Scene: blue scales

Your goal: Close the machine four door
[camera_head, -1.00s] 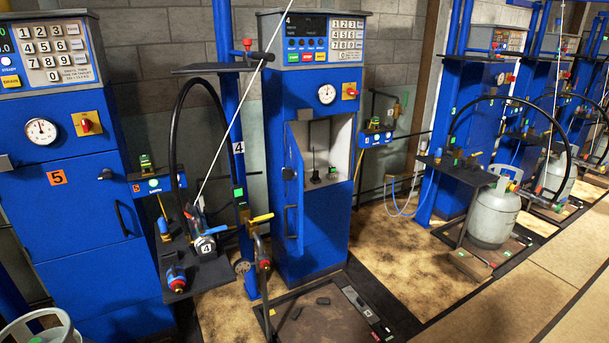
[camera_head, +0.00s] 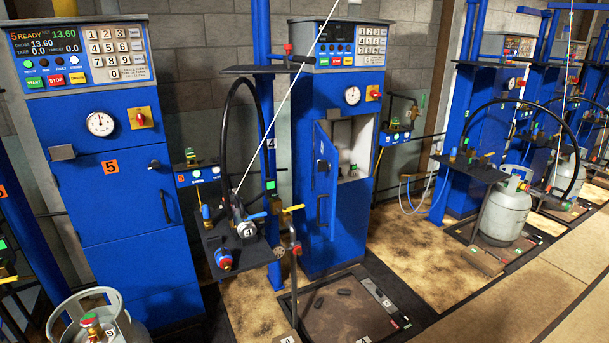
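The machine four cabinet (camera_head: 338,228) is blue and stands at the picture's middle, with a keypad panel on top. Its blue door (camera_head: 325,180) is hinged at the left and stands open, swung out toward me. A dark handle shows on the door. The pale inside of the cabinet (camera_head: 356,135) is visible to the right of the door, with small dark items in it. Neither of my grippers is in view.
A post with a hose and a shelf (camera_head: 235,245) stands just left and in front of the door. A scale platform (camera_head: 345,312) lies on the floor before machine four. Machine five (camera_head: 120,200) is at left, its door shut. Grey gas cylinders stand at right (camera_head: 497,210) and lower left (camera_head: 90,320).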

